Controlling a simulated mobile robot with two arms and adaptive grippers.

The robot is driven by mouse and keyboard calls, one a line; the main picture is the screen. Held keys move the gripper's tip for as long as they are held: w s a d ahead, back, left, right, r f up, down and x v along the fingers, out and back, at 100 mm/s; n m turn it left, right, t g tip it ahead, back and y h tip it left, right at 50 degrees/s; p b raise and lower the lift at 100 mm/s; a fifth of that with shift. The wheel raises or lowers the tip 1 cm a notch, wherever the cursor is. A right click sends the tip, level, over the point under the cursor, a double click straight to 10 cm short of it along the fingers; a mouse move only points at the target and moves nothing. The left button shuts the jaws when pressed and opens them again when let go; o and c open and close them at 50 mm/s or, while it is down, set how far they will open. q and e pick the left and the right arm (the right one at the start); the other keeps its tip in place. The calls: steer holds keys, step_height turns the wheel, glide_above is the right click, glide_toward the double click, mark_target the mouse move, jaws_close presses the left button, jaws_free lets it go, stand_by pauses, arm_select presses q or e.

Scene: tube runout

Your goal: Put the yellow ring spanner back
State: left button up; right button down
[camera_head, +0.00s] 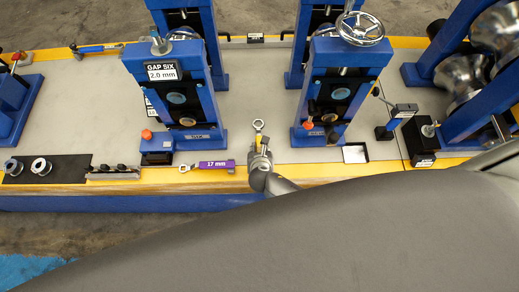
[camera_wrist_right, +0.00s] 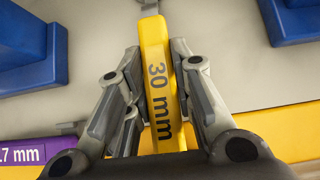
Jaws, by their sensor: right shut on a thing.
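The yellow ring spanner (camera_head: 258,143) points away from me, its metal ring end up in the head view, between the two front blue stands. In the right wrist view its yellow handle (camera_wrist_right: 157,70) reads "30 mm". My right gripper (camera_head: 260,163) is shut on this handle, with fingers on both sides of it in the right wrist view (camera_wrist_right: 156,88). The near end of the handle is hidden by the gripper. I cannot tell how high the spanner is above the grey bed. My left gripper is not in view.
A purple 17 mm spanner (camera_head: 213,165) lies at the yellow front edge, just left of my right gripper. A blue stand marked "GAP SIX" (camera_head: 194,103) rises to the left, another blue stand (camera_head: 343,80) to the right. A small white-topped tray (camera_head: 355,153) lies right. Grey bed (camera_head: 240,90) is clear between the stands.

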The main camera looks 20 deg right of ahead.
steer(key=c, duration=1.2)
jaws_free()
steer(key=shift+o, duration=0.2)
steer(key=o, duration=0.5)
steer(key=shift+c, duration=0.2)
steer(key=shift+r, duration=0.1)
steer(key=shift+s+a+r+p, duration=0.1)
steer(key=shift+s+r+p, duration=0.25)
steer(key=shift+p, duration=0.2)
steer(key=shift+p+v, duration=2.25)
steer(key=shift+v, duration=0.15)
steer(key=shift+s, duration=0.1)
